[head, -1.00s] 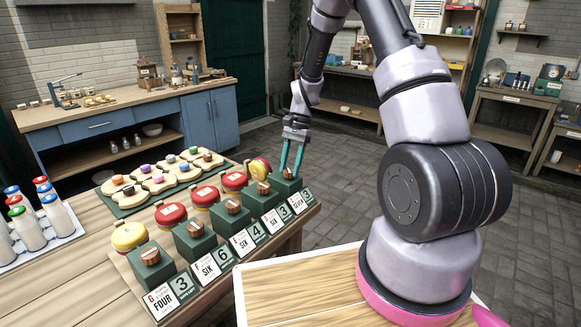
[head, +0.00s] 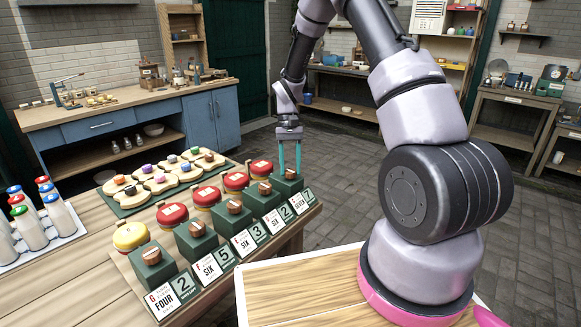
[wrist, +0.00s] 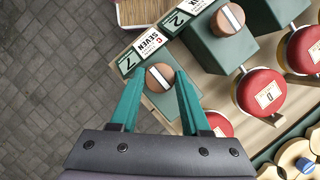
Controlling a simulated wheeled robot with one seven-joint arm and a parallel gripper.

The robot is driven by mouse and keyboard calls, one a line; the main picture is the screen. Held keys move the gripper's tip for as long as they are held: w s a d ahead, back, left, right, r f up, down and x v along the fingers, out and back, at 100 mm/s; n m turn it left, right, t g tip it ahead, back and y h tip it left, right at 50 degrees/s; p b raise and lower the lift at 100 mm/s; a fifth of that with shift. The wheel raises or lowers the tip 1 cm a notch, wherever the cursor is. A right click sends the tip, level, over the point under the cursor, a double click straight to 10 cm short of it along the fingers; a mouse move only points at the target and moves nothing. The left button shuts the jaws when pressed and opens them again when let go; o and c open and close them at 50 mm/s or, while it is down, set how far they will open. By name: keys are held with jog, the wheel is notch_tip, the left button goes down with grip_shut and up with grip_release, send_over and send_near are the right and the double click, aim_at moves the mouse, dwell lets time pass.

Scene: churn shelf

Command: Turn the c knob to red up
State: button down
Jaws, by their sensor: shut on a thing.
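The c knob (wrist: 158,77) is a round wooden knob with a pale stripe on a green block, beside a card reading C SEVEN (wrist: 146,43). In the head view its green block (head: 287,185) is at the far right end of the row. The disc behind it (head: 262,167) shows red; in the wrist view its red face (wrist: 217,124) is partly hidden by a finger. My gripper (head: 289,178) points down at the knob, its teal fingers (wrist: 167,76) shut on it, one on each side.
The neighbouring knob (wrist: 229,19) and its red disc (wrist: 262,92) stand close beside. Farther along are more green blocks and a yellow disc (head: 131,236). A board of coloured-knobbed pieces (head: 150,182) lies behind, bottles (head: 29,228) at left. Floor beyond the bench end is clear.

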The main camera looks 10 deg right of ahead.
dwell(0.4)
jog(key=shift+c, duration=1.8)
grip_release()
jog(key=v, duration=1)
jog(key=shift+w+r, duration=0.2)
jog(key=shift+r, duration=0.15)
jog(key=s+d+r+t, duration=0.1)
jog(key=s+r+t, duration=0.1)
jog(key=s+r, duration=0.5)
jog(key=s+d+r+t, duration=0.2)
jog(key=s+r+t, duration=0.1)
jog(key=r, duration=0.7)
jog(key=s+d+r+m+t, duration=0.1)
jog(key=s+r+t, duration=0.2)
jog(key=s, duration=0.5)
jog(key=s+r+m+t+y, duration=0.1)
jog(key=s+r+t, duration=0.2)
jog(key=s, duration=0.6)
jog(key=shift+d+r+t, duration=0.3)
jog(key=shift+d+r, duration=0.1)
jog(key=shift+r, duration=0.25)
